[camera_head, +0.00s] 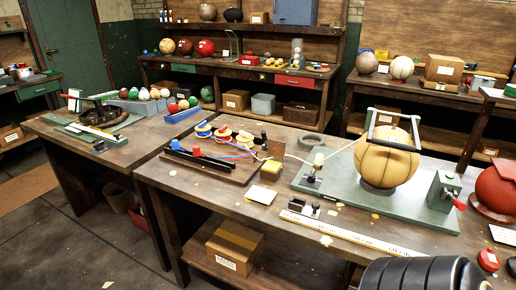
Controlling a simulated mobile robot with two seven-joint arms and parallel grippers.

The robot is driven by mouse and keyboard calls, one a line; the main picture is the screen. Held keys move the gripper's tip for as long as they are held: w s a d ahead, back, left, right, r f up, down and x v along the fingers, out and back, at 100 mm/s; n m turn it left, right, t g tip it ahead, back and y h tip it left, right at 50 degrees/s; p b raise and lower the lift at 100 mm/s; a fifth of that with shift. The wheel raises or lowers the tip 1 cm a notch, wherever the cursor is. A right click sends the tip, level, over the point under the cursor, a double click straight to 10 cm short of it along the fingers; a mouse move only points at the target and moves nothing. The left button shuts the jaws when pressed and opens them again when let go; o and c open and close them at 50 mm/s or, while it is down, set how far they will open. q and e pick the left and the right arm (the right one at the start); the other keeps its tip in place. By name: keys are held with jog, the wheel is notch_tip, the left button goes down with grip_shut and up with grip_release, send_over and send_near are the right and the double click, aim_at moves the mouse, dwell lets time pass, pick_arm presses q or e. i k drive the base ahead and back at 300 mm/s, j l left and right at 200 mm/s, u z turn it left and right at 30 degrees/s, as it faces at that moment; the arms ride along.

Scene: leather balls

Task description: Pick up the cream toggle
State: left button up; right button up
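A cream knob (318,160) stands upright on a small dark fixture at the left end of the green base plate (350,196), on the near workbench. It is the likeliest match for the cream toggle, but it is small and I cannot be sure. Another cream-topped piece (245,137) sits on the wooden board to its left, among blue, yellow and red pieces. A thin light tube or cord runs close to the upright knob. Neither of my grippers shows in this view.
A tan ball (386,158) under a metal frame stands right of the knob. A green block with a red-tipped handle (444,190) and a red ball (497,188) are farther right. A long ruler (345,232) lies in front. A black ribbed shape fills the bottom right.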

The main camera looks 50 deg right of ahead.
aim_at(319, 157)
jog(key=z, duration=1.4)
